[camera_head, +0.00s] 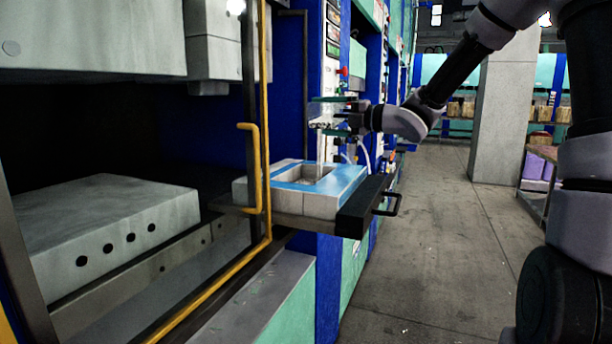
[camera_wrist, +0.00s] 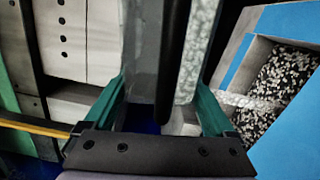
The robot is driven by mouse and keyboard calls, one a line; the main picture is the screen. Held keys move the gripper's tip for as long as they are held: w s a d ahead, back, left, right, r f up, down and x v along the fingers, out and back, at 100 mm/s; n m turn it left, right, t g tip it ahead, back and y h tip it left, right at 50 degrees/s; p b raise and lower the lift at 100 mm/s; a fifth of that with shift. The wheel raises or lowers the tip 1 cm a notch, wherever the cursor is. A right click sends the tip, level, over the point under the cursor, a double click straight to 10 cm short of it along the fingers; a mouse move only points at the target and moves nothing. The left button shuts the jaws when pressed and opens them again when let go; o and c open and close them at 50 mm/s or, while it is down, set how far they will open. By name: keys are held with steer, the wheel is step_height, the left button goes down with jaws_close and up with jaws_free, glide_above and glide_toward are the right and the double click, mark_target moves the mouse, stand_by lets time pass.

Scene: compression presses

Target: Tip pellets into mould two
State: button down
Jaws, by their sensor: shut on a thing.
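My gripper (camera_head: 340,115) is shut on a clear container (camera_head: 322,113), held tilted above a mould (camera_head: 345,183) with a blue top. The mould sits on a pulled-out tray at the press. In the wrist view my green fingers (camera_wrist: 160,108) flank the clear container (camera_wrist: 140,45), and speckled pellets (camera_wrist: 203,45) show along its right side. The mould's blue rim (camera_wrist: 298,22) is at the right, and black-and-white pellets (camera_wrist: 285,85) lie in its cavity. A thin pale streak runs from the container down towards the cavity. No mould number is readable.
A black drawer front with a handle (camera_head: 385,205) projects beside the mould. A yellow rail (camera_head: 265,130) stands left of it. A large grey block with round holes (camera_head: 110,225) lies inside the near press. The floor at the right (camera_head: 430,240) is clear.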

steer(key=shift+s+a+n, duration=0.1)
steer(key=shift+s+n, duration=0.1)
steer(key=shift+n, duration=0.45)
steer(key=shift+s+a+n, duration=0.1)
steer(key=shift+s+n, duration=0.1)
steer(key=shift+n, duration=0.45)
stand_by(0.9)
